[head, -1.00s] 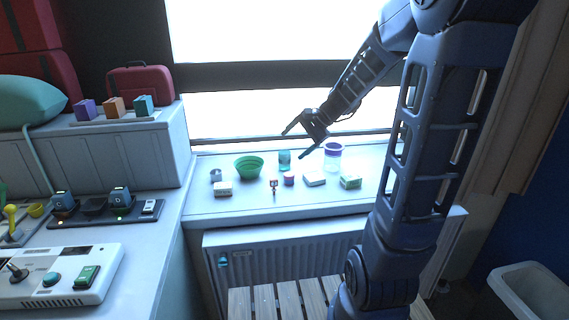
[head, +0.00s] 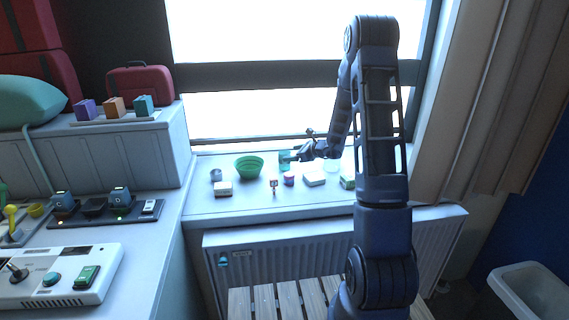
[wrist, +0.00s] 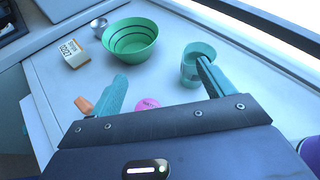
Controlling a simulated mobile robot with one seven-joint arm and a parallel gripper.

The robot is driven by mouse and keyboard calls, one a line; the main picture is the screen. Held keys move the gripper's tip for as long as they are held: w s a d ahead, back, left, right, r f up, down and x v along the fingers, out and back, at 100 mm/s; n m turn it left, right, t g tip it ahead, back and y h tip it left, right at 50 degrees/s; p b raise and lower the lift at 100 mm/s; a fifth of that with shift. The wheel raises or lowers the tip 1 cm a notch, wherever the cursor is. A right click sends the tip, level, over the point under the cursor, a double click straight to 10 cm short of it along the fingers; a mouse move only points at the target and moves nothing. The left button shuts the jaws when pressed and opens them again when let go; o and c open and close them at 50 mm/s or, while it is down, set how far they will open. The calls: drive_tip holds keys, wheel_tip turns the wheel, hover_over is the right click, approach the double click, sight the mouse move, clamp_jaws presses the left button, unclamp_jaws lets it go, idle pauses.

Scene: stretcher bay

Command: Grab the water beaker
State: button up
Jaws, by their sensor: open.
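The water beaker, seemingly the teal see-through cup (wrist: 191,68), stands upright on the white sill. In the head view the cup (head: 284,161) is beside my gripper (head: 293,156), which partly covers it. In the wrist view my gripper (wrist: 162,74) is open with nothing held. Its right finger overlaps the cup's right side in the picture; whether they touch I cannot tell. The cup is nearer the right finger than the left.
A green bowl (wrist: 131,40), a small metal cup (wrist: 98,27) and a labelled box (wrist: 74,53) stand left of the beaker. A round pink-topped pot (wrist: 148,104) is between the fingers, nearer me. An orange-topped item (wrist: 84,105) is by the left finger. A window is behind the sill (head: 225,207).

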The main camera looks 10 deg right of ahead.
sight(288, 163)
drive_tip(key=w+d+f+m, duration=0.1)
drive_tip(key=f, duration=0.1)
drive_tip(key=w+d+f+m+t+h, duration=0.1)
drive_tip(key=w+f+m, duration=0.1)
drive_tip(key=f, duration=0.1)
drive_tip(key=w+d+f+m, duration=0.1)
drive_tip(key=f, duration=0.1)
drive_tip(key=shift+w+d+f+t+h, duration=0.15)
drive_tip(key=shift+d+f+t+h, duration=0.15)
drive_tip(key=shift+f, duration=0.1)
drive_tip(key=shift+w+f, duration=0.1)
drive_tip(key=shift+f, duration=0.05)
drive_tip(key=x, duration=1)
drive_tip(key=shift+w+a+f, duration=0.1)
drive_tip(key=shift+w+a, duration=0.05)
drive_tip(key=shift+w, duration=0.1)
drive_tip(key=c, duration=1.1)
drive_tip(key=shift+c, duration=0.2)
